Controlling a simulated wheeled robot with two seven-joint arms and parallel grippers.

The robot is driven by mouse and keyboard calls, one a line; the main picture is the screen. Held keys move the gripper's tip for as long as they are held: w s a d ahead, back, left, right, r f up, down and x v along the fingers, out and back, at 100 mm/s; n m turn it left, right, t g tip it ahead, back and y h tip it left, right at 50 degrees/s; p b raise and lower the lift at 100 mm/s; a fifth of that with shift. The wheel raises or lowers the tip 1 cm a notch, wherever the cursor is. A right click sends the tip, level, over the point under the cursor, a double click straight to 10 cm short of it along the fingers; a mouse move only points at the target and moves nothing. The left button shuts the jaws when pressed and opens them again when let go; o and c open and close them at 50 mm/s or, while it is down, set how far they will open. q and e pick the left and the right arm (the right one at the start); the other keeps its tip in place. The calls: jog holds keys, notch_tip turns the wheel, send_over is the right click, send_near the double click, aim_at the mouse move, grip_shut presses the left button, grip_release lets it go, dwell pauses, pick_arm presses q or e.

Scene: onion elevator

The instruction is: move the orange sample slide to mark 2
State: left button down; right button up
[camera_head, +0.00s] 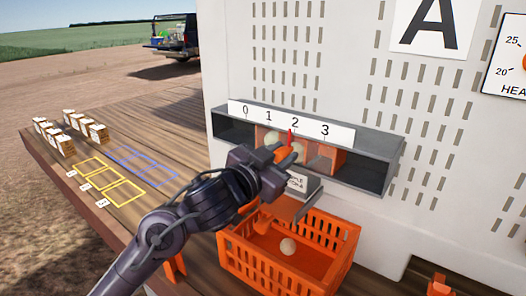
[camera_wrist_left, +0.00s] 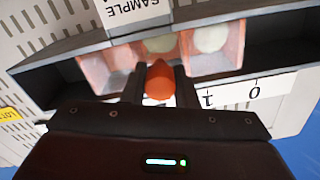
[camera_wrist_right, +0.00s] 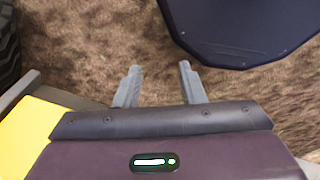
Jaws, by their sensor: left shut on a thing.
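The orange sample slide (camera_head: 320,160) sits in a grey trough (camera_head: 372,174) under a white scale (camera_head: 340,135) marked 0 to 3. Its red pointer (camera_head: 290,137) stands just under the 2, slightly to its left. Pale onions (camera_head: 270,141) lie in the slide's compartments; they also show in the left wrist view (camera_wrist_left: 210,38). My left gripper (camera_head: 284,168) is shut on the slide's orange knob (camera_wrist_left: 159,80), with a finger on each side. The 2 is hidden in the left wrist view. My right gripper (camera_wrist_right: 159,68) is open and empty above brown ground.
An orange crate (camera_head: 238,262) with one onion (camera_head: 288,246) stands below the trough, under a sample box (camera_head: 300,182). Yellow and blue outlined squares (camera_head: 140,165) and several small crates (camera_head: 55,140) are on the deck at left. A dark panel (camera_wrist_right: 240,30) is near my right gripper.

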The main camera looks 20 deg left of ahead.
pick_arm(q)
jog(key=shift+s+d, duration=0.25)
jog(key=shift+d, duration=0.55)
jog(key=shift+a, duration=0.2)
jog(key=c, duration=1.3)
grip_release()
jog(key=shift+a, duration=0.1)
jog(key=shift+o, duration=0.8)
jog(key=shift+s, duration=0.2)
jog(key=v, duration=0.7)
jog(key=shift+s+b, duration=0.2)
jog(key=shift+b, duration=0.15)
